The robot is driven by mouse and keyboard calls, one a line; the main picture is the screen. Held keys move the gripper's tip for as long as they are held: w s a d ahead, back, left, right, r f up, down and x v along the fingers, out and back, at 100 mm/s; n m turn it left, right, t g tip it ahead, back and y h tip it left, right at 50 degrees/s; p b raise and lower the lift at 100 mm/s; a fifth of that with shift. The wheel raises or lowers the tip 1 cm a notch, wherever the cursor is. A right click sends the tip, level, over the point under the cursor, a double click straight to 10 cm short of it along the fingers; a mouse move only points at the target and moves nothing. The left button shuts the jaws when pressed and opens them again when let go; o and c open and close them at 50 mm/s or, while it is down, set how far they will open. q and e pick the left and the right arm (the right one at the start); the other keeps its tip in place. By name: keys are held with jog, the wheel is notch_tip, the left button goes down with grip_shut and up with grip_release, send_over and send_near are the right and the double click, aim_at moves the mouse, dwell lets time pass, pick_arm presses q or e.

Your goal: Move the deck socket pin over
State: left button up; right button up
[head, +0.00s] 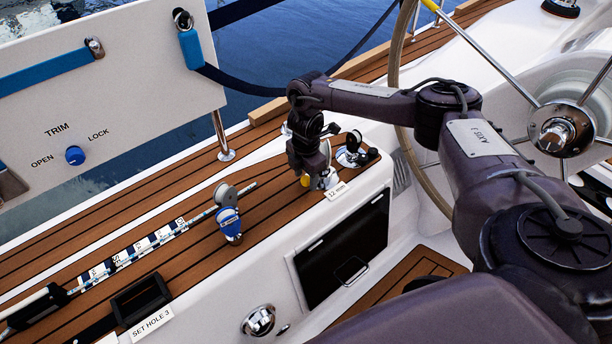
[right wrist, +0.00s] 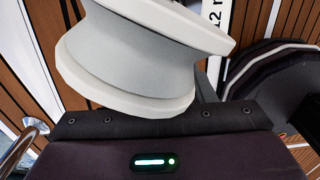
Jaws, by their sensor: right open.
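My right gripper (head: 316,178) hangs pointing down over the teak side deck, close to the "12 mm" label (head: 338,191). It is open. A pale grey, spool-shaped piece (right wrist: 130,60) with wide flanges fills the upper left of the right wrist view, close in front of the dark gripper edge. It may be the head of the deck socket pin, but I cannot tell for sure. Its lower part is hidden, and I cannot tell whether the gripper touches it. In the head view the gripper mostly hides this spot. My left gripper is not in view.
A chrome fitting (head: 351,153) stands right behind the gripper. A blue-bodied block (head: 228,222) sits on the deck to the left, near a marked scale strip (head: 135,250) and a black frame (head: 141,299) labelled "SET HOLE 3". The steering wheel (head: 400,90) is at right.

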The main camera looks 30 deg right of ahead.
aim_at(306, 177)
notch_tip(306, 177, up, 6)
jog(key=shift+f+p, duration=0.1)
jog(key=shift+p, duration=0.5)
jog(key=shift+r, duration=0.65)
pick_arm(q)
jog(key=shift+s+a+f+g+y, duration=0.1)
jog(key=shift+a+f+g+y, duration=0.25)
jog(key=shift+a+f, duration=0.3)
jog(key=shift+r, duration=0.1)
